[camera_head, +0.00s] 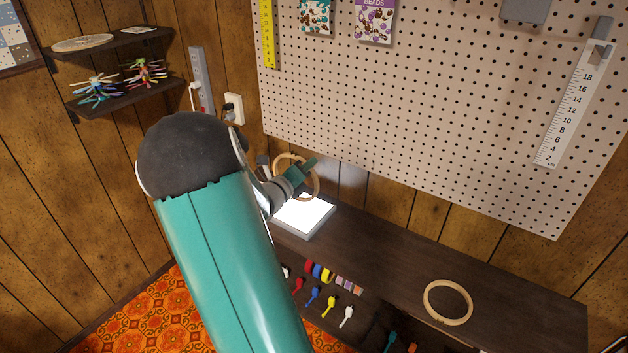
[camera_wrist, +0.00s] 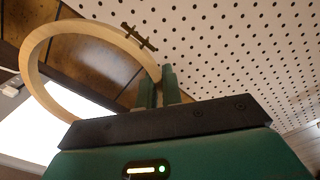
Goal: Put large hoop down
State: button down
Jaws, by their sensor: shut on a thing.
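My gripper (camera_head: 303,171) is shut on the large hoop (camera_head: 288,156), a pale wooden ring. The hoop is held tilted above a glowing white light pad (camera_head: 305,212) at the left end of the dark bench. In the wrist view, the green fingers (camera_wrist: 160,88) pinch the hoop's rim, and the hoop (camera_wrist: 90,28) reaches out to the left with a dark screw clasp (camera_wrist: 139,37) at its top right. A second wooden hoop (camera_head: 447,302) lies flat on the bench (camera_head: 385,260) at the right.
A perforated pegboard (camera_head: 430,110) with rulers and bead packs rises behind the bench. Spools and small colored items (camera_head: 330,290) sit below the bench's front edge. The bench is clear between the light pad and the second hoop. Wall shelves (camera_head: 125,95) stand at left.

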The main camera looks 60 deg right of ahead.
notch_tip(320, 180, down, 7)
jog(key=d, duration=0.3)
jog(key=shift+r, duration=0.2)
jog(key=shift+f, duration=0.15)
jog(key=c, duration=1.6)
grip_release()
jog(key=shift+o, duration=0.2)
